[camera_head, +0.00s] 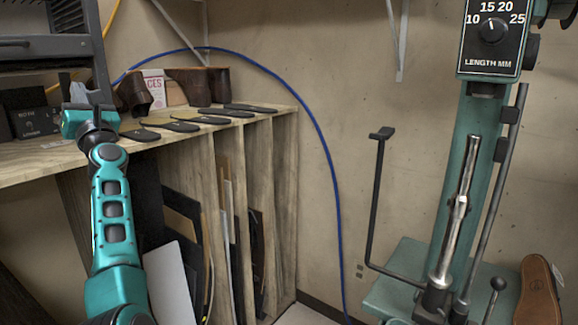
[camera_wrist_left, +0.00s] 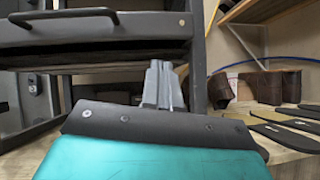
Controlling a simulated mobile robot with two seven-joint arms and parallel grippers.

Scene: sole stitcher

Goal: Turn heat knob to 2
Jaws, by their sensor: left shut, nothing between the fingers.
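No knob that I can read as the heat knob shows in the head view. In the left wrist view, a grey panel (camera_wrist_left: 35,97) with a small dark fitting stands at the far left; I cannot tell whether that is the heat knob. A dark grey rack-like unit (camera_head: 42,45) is at the upper left of the head view, and its shelf and black handle (camera_wrist_left: 65,17) show in the left wrist view. My left gripper (camera_head: 70,88) is in front of this unit above the wooden bench. Its fingers (camera_wrist_left: 160,84) are shut and empty. My right gripper is not in view.
The wooden bench (camera_head: 55,160) holds black soles (camera_head: 172,126), brown leather pieces (camera_head: 206,85) and a dark box (camera_head: 31,121). A green machine (camera_head: 468,130) with a length dial (camera_head: 493,31) stands at the right. A blue hose (camera_head: 323,150) runs down the wall.

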